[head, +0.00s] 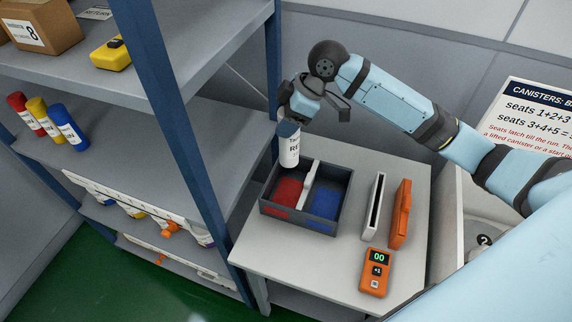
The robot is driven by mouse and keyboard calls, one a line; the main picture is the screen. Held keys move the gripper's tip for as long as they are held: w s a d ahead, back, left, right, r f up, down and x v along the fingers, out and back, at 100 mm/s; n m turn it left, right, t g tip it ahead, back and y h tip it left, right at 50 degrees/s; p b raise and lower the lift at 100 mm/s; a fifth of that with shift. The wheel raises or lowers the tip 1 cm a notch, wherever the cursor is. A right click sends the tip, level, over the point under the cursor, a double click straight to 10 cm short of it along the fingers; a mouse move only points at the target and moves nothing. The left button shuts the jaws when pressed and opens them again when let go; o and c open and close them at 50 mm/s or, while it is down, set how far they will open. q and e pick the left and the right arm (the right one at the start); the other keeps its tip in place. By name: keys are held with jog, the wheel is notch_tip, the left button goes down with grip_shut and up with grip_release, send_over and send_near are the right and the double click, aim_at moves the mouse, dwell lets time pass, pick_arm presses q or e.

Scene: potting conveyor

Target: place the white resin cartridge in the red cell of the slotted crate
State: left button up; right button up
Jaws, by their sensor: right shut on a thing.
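The dark grey crate stands on the small table, with a red cell (286,193) on the left and a blue cell (324,204) on the right, split by a white divider (308,185). Both cell floors look empty. My left gripper is not in view.
Right of the crate stand a white slotted block (373,207) and an orange block (400,214). An orange counter device (375,272) reading 00 lies in front of them. A blue shelf post (185,140) stands left of the table (262,267).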

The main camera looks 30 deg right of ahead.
aim_at(286, 160)
notch_tip(286, 160, down, 14)
jog(key=shift+w+f+p, duration=0.1)
jog(key=shift+f+p, duration=0.15)
jog(key=shift+p, duration=0.4)
jog(key=shift+f, duration=0.2)
jog(key=o, duration=1.4)
jog(key=shift+o, duration=0.2)
jog(key=shift+d+r, duration=0.1)
jog(key=shift+r, duration=0.2)
jog(key=b+v, duration=0.1)
jog(key=v, duration=1)
jog(key=shift+r, duration=0.35)
